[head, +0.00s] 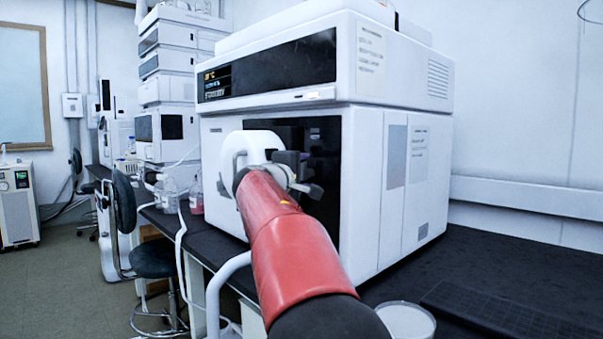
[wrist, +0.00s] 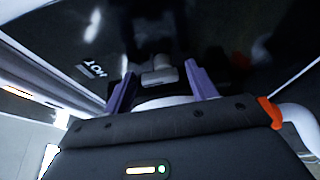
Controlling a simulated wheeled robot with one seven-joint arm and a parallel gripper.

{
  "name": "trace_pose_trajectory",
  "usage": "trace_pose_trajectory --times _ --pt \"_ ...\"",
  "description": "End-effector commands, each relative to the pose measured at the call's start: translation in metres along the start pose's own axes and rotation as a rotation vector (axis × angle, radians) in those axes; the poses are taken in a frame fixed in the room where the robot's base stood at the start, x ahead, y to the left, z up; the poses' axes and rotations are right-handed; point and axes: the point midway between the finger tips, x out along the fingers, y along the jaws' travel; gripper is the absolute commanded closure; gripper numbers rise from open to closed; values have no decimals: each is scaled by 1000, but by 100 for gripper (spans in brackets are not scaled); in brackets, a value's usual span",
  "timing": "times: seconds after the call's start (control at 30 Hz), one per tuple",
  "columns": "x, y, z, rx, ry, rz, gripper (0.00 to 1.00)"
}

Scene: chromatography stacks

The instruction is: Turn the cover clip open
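The cover clip (wrist: 158,72) is a small grey piece on a glossy black panel in the wrist view. My gripper (wrist: 160,78) has two purple fingers set apart, one on each side of the clip. The fingers do not look closed on it; whether either touches it I cannot tell. In the head view my gripper (head: 298,172) is in front of the black front panel (head: 320,132) of a large white instrument (head: 365,190). My red arm and wrist hide part of the panel there, and I cannot make out the clip.
The instrument stands on a black bench (head: 500,265). A round white container (head: 407,320) is at the bench's near edge. Bottles (head: 196,198) and a stack of modules (head: 165,80) stand to the left.

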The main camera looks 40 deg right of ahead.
Motion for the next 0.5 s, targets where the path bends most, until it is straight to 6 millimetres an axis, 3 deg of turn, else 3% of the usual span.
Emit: trace_pose_trajectory --times 0.03,0.3,0.5 --pt "0 0 0 0 0 0 50" --pt "0 0 0 0 0 0 83" --pt "0 -3 0 14 0 5 83"
